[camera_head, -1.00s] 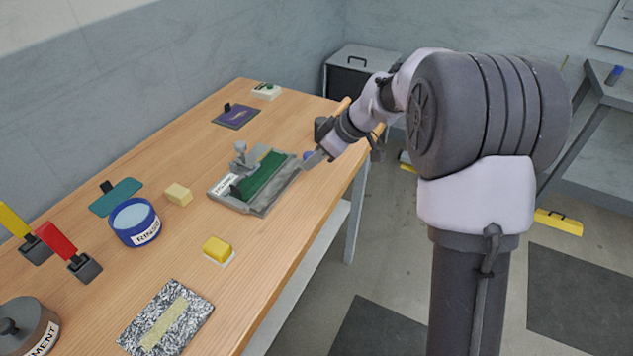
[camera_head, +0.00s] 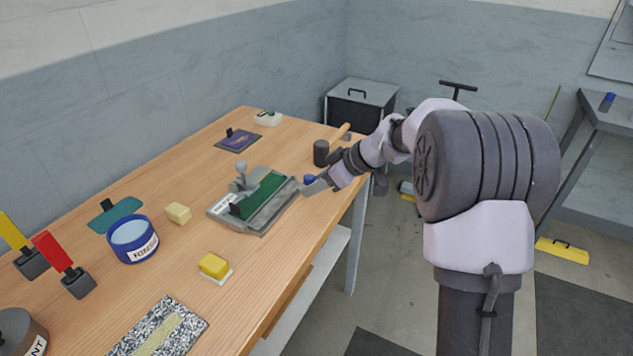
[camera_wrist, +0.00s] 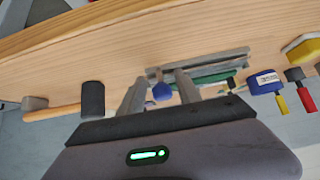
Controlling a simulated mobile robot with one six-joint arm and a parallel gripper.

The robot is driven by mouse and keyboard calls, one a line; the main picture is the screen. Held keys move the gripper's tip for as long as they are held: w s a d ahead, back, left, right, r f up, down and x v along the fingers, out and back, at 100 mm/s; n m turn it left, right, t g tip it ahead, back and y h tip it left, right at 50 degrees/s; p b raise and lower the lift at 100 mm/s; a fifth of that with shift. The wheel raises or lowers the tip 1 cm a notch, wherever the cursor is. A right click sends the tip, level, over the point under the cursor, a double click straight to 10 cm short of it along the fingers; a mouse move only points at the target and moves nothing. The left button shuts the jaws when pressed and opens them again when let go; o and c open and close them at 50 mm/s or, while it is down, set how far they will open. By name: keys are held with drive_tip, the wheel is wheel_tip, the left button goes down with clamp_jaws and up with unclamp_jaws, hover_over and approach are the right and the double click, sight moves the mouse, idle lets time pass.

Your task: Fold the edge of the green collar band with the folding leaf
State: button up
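The grey press fixture (camera_head: 225,214) lies on the wooden bench. The green collar band (camera_head: 264,193) lies in it as a long strip, beside a grey metal bar and an upright clamp (camera_head: 241,177). A blue knob (camera_head: 310,179) is at the fixture's right end; it also shows in the wrist view (camera_wrist: 161,91). I cannot make out the folding leaf clearly. My gripper (camera_head: 309,188) is at the knob. In the wrist view my two fingers (camera_wrist: 160,80) are apart, with the knob between them in the picture. I cannot tell whether either finger touches it. The band shows partly behind the right finger (camera_wrist: 214,83).
A dark mallet head (camera_head: 321,153) stands near my wrist. A blue RINSE tub (camera_head: 133,240), a yellow block (camera_head: 214,265), a cream block (camera_head: 178,213) and red and yellow handled tools sit to the left. The bench's right edge runs below my arm.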

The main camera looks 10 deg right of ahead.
drive_tip(key=shift+o, duration=0.2)
drive_tip(key=shift+r, duration=0.2)
drive_tip(key=p+v, duration=0.5)
drive_tip(key=v, duration=1.2)
drive_tip(key=shift+d+p, duration=0.15)
drive_tip(key=shift+p, duration=0.25)
drive_tip(key=s+a+r+m+g+h, duration=0.1)
drive_tip(key=s+a+r+m, duration=0.1)
drive_tip(key=s+a, duration=0.25)
drive_tip(key=s+a+r+m+h, duration=0.1)
drive_tip(key=s+a+r+m, duration=0.15)
drive_tip(key=s, duration=0.35)
drive_tip(key=s+a+f+m+h, duration=0.1)
drive_tip(key=s+a+m, duration=0.1)
drive_tip(key=s+m, duration=0.3)
drive_tip(key=s+a+f+m+t+h, duration=0.1)
drive_tip(key=s+m, duration=0.4)
drive_tip(key=s, duration=0.9)
drive_tip(key=shift+s+a+f+h, duration=0.15)
drive_tip(key=shift+a+f+h, duration=0.3)
drive_tip(key=shift+f, duration=0.4)
